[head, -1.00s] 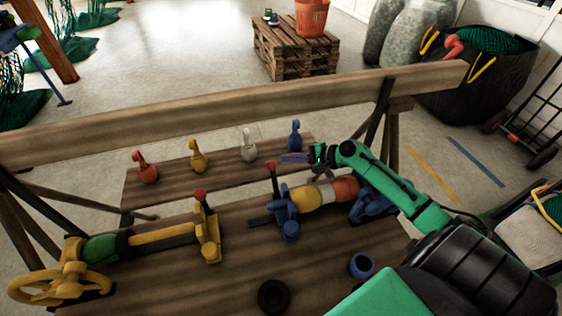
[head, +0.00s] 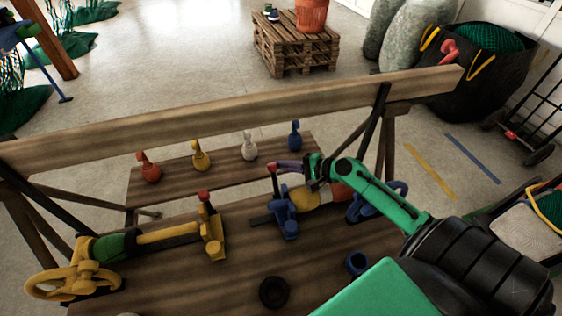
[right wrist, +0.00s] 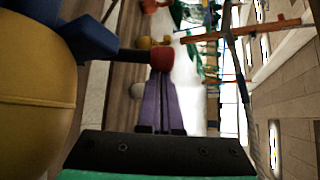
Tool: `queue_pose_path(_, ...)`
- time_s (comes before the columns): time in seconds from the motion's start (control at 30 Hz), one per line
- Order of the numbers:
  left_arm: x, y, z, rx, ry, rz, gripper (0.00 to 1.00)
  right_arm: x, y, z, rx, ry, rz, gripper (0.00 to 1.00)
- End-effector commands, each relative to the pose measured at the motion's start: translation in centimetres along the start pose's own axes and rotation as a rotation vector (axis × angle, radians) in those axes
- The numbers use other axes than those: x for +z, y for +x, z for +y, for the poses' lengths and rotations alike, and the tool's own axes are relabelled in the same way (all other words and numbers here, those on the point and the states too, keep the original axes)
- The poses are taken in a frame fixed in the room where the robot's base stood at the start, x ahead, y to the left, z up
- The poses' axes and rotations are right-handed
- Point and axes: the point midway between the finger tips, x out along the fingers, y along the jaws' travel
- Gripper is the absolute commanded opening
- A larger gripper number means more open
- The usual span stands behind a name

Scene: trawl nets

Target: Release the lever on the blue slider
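The blue slider (head: 283,222) sits on the wooden bench, at the left end of a yellow, white and orange cylinder (head: 318,197). Its dark lever stands up, topped by a red knob (head: 273,168). In the right wrist view the red knob (right wrist: 162,60) is right at my fingertips, on a dark shaft from the blue part at upper left. My right gripper (head: 284,167) reaches in from the right, its purple fingers (right wrist: 163,105) close together with nothing visible between them. Whether they touch the knob is unclear. My left gripper is out of view.
Red, yellow, white and blue hooked pieces line the back shelf. A wooden beam (head: 230,112) crosses behind. A black ring (head: 273,292) and blue cup (head: 357,262) lie in front.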

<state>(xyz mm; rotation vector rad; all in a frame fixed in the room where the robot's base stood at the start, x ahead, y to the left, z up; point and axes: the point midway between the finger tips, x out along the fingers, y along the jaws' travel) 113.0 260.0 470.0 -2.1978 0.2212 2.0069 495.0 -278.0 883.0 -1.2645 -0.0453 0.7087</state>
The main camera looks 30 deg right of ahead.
Motion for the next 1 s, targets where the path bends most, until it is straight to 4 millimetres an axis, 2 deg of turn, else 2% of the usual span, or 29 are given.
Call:
queue_pose_path(0.03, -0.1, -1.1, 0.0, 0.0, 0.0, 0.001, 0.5, 0.4, -0.4, -0.7, 0.0, 0.002, -0.001, 0.0)
queue_pose_path(0.47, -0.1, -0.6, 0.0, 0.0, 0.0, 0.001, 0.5, 0.3, -0.8, -0.1, 0.002, 0.0, -0.001, 0.0)
queue_pose_path(0.8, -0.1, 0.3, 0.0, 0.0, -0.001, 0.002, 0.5, 0.2, -6.7, 0.0, 0.002, 0.002, 0.0, 0.0)
queue_pose_path(1.0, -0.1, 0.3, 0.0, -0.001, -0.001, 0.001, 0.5, 0.3, -7.9, -0.2, 0.001, -0.001, 0.0, 0.0)
